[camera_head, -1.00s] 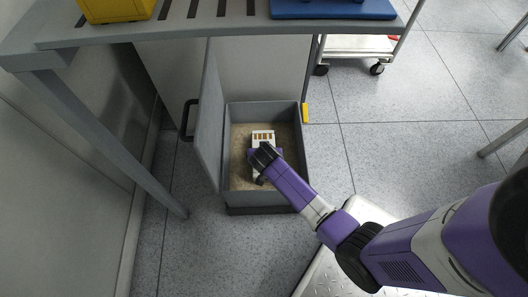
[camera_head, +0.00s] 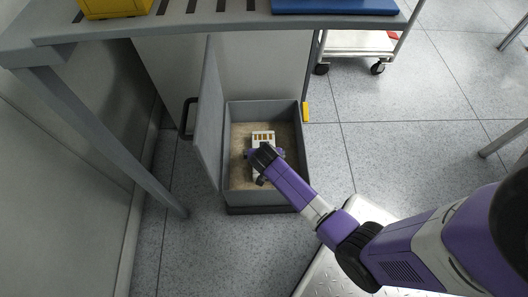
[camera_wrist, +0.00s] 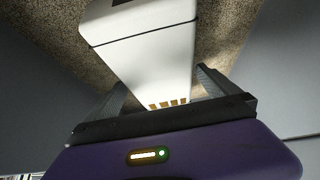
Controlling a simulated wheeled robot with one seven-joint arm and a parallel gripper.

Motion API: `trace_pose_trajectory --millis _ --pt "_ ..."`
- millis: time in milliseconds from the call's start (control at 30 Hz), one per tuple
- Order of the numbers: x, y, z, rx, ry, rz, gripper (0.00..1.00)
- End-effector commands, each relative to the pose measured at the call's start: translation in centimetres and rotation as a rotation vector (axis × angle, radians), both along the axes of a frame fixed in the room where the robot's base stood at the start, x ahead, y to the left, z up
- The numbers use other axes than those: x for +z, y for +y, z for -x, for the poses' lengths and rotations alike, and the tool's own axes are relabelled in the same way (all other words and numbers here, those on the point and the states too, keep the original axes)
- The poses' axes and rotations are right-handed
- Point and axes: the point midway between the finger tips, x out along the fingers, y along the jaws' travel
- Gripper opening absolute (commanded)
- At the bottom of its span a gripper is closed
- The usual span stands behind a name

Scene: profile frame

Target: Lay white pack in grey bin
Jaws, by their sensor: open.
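The white pack (camera_head: 263,136) lies inside the grey bin (camera_head: 265,197), on its brown speckled floor. It has a row of gold-coloured strips near one end and a dark line across it in the wrist view (camera_wrist: 150,50). My gripper (camera_wrist: 163,82) is open, with one finger on each side of the pack's near end. A narrow gap shows beside the left finger; contact at the right finger is hard to tell. In the head view my wrist hides part of the pack and the fingertips.
A grey panel (camera_head: 209,115) stands upright along the bin's left side. The slotted grey table (camera_head: 225,28) is above and behind, with its leg (camera_head: 115,140) at left. A trolley (camera_head: 357,45) stands at back right.

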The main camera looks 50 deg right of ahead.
Motion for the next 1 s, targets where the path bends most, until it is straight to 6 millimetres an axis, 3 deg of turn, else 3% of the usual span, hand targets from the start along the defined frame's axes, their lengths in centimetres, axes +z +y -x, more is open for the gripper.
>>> trace_pose_trajectory --millis 500,1000 --pt "5.8 2.7 2.1 0.001 -0.002 0.002 1.00" --pt "6.6 3.3 2.5 0.001 -0.003 0.001 1.00"
